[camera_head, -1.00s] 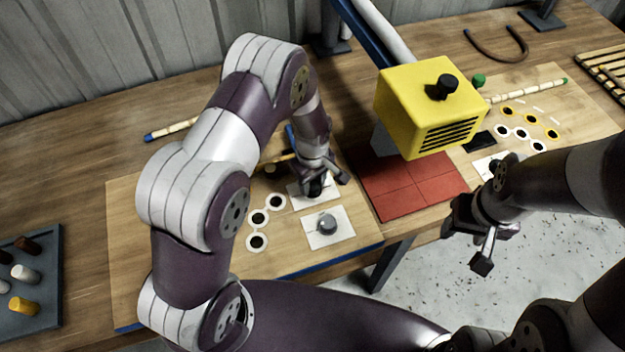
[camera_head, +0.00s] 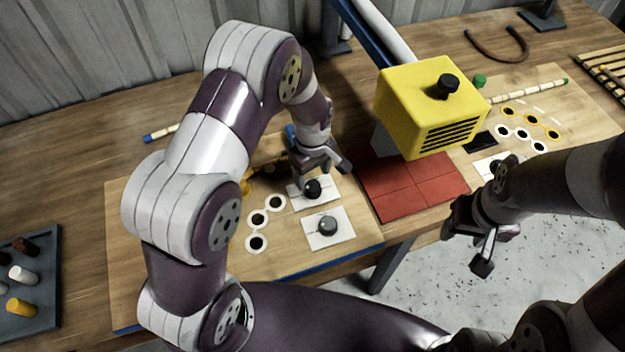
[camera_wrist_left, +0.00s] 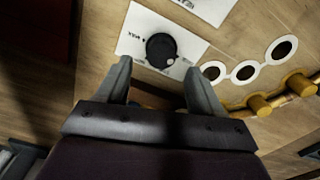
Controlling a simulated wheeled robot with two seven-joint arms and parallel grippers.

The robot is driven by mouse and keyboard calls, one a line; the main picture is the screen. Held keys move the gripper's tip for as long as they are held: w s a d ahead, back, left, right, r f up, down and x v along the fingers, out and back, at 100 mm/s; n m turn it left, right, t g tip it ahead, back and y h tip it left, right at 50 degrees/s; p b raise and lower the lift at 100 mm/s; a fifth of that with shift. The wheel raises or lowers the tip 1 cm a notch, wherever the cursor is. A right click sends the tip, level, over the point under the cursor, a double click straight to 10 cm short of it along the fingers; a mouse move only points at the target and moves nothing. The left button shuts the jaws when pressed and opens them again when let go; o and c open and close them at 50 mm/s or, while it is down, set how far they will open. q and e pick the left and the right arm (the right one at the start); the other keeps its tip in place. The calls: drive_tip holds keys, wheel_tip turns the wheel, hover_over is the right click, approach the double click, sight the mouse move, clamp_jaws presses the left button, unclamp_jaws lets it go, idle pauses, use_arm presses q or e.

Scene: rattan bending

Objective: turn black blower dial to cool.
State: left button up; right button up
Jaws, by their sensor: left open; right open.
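The black dial (camera_head: 313,188) sits on a white labelled card on the near board. In the left wrist view the dial (camera_wrist_left: 161,50) shows a pale pointer mark on its right side; the printed labels are too small to read surely. My left gripper (camera_head: 324,174) is open, just behind and above the dial. In the wrist view its two fingertips (camera_wrist_left: 158,68) stand on either side of the dial's near edge, apart from it. The yellow blower (camera_head: 428,105) stands to the right, with a black knob on top. My right gripper (camera_head: 482,240) is open and empty at the right.
A grey dial (camera_head: 327,226) on another white card (camera_head: 323,242) lies nearer me. White rings (camera_head: 257,219) lie left of it. A red tiled pad (camera_head: 412,190) lies under the blower. A tray (camera_head: 50,275) of pegs stands at far left.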

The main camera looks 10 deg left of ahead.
sight(313, 184)
use_arm(q)
wheel_tip(313, 184, up, 9)
drive_tip(key=shift+b, duration=0.45)
drive_tip(key=shift+f, duration=0.15)
drive_tip(key=s+a+r+m, duration=0.1)
drive_tip(key=s+a+m, duration=0.1)
drive_tip(key=s+m, duration=0.3)
drive_tip(key=s+a+r+m+t, duration=0.1)
drive_tip(key=s+a+r+m, duration=0.1)
drive_tip(key=s+m, duration=0.3)
drive_tip(key=s+a, duration=0.1)
drive_tip(key=s, duration=0.3)
drive_tip(key=shift+a+r, duration=0.15)
drive_tip(key=shift+a, duration=0.15)
drive_tip(key=shift+s, duration=0.15)
